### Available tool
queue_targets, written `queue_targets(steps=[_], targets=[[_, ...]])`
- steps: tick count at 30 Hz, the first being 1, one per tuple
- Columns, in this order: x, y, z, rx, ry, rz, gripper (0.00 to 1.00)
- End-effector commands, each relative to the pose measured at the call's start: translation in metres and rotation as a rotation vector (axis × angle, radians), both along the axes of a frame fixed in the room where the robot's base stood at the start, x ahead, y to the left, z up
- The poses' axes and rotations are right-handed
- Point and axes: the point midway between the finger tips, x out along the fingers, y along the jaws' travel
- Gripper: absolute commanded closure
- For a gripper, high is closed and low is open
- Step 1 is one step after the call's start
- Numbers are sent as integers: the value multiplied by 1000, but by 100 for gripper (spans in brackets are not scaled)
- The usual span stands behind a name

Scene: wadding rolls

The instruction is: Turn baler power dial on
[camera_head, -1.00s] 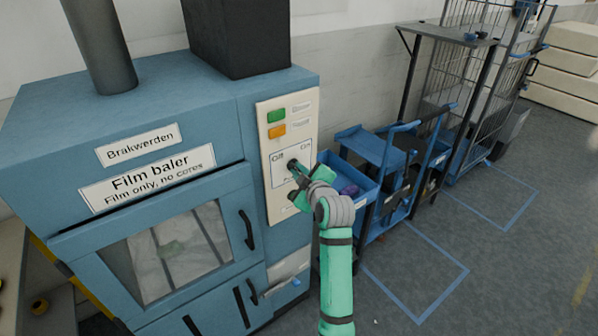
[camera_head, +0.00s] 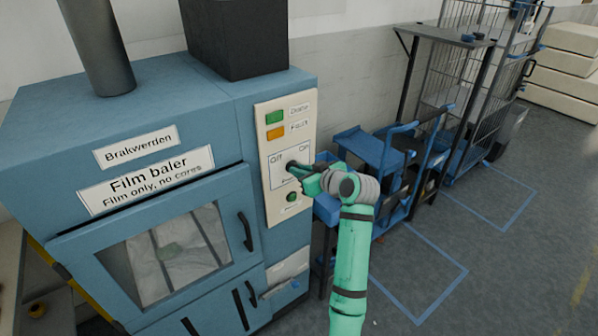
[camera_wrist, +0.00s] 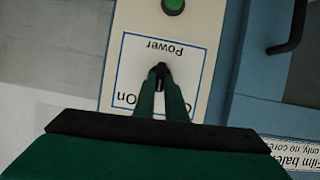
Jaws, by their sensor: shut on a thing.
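The film baler (camera_head: 130,130) is a blue machine on the left with a cream control panel (camera_head: 268,190). The power dial (camera_head: 291,166) sits in an outlined square marked Off at left and On at right. My gripper (camera_head: 297,169) reaches in from the right and is shut on the dial, largely hiding it. In the wrist view the panel is upside down, and my gripper's green fingers (camera_wrist: 161,78) close together around the dark dial inside the Power square. The dial's pointing direction is hard to make out.
Above the dial are a green indicator (camera_head: 275,117) and an orange one (camera_head: 275,132); a green button (camera_head: 291,197) is below. A black door handle (camera_head: 246,231) is to the left. Blue carts (camera_head: 385,160) stand to the right, with open floor in front.

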Motion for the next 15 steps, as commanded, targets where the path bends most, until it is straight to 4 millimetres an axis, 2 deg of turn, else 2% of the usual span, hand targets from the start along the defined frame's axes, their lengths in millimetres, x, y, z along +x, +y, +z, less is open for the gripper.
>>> queue_targets(steps=[15], targets=[[4,-5,-2,393,288,1,100]])
